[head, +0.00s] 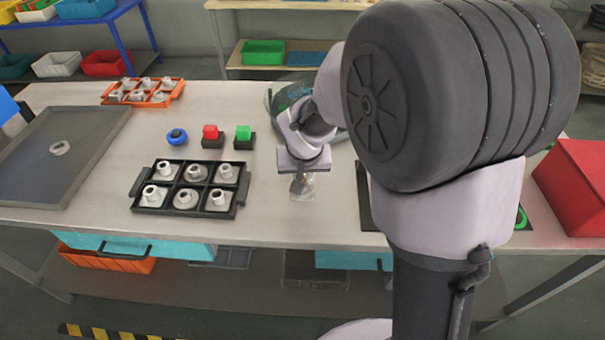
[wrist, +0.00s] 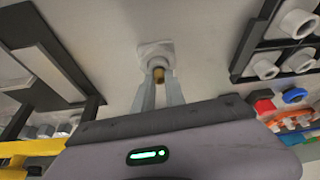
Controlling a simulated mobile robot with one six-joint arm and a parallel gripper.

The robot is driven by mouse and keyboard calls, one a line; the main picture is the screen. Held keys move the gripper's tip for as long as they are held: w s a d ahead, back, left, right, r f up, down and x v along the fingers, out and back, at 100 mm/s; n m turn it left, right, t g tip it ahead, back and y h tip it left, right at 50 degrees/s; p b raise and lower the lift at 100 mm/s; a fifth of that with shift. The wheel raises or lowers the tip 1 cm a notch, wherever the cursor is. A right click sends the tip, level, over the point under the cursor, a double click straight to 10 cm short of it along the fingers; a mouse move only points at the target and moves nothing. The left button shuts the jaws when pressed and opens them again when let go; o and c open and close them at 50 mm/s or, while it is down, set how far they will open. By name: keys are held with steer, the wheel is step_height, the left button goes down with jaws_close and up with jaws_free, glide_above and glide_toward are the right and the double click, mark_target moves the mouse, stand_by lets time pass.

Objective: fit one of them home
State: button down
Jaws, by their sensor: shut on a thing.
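My gripper (head: 300,187) points down over the table, right of the black tray. In the wrist view its fingers (wrist: 158,90) are shut on a small brass-coloured piece (wrist: 158,75). A pale fitting (wrist: 155,52) with a square base and round collar is right at the fingertips. I cannot tell whether the brass piece sits inside the collar or only in front of it. In the head view the fingers partly hide this spot. The black tray (head: 190,161) holds several pale fittings, one per compartment, such as a square-based one (head: 219,198).
An orange tray (head: 177,91) of fittings stands at the back left. A grey tray (head: 60,180) holds one loose pale part (head: 59,147). A red box (head: 575,185) is far right.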

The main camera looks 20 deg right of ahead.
steer(key=shift+f+b, duration=0.4)
steer(key=shift+b, duration=0.1)
stand_by(0.9)
steer(key=c, duration=1.3)
jaws_free()
steer(key=shift+s, duration=0.1)
steer(key=p+v, duration=0.6)
steer(key=v, duration=1.1)
steer(key=shift+r, duration=0.3)
steer(key=shift+a, duration=0.1)
steer(key=s+a+r+m+y+b, duration=0.1)
steer(key=s, duration=0.8)
steer(key=s+a+r+m+t+y+b, duration=0.1)
steer(key=s, duration=0.7)
steer(key=shift+s+a+y, duration=0.2)
steer(key=shift+s+y, duration=0.2)
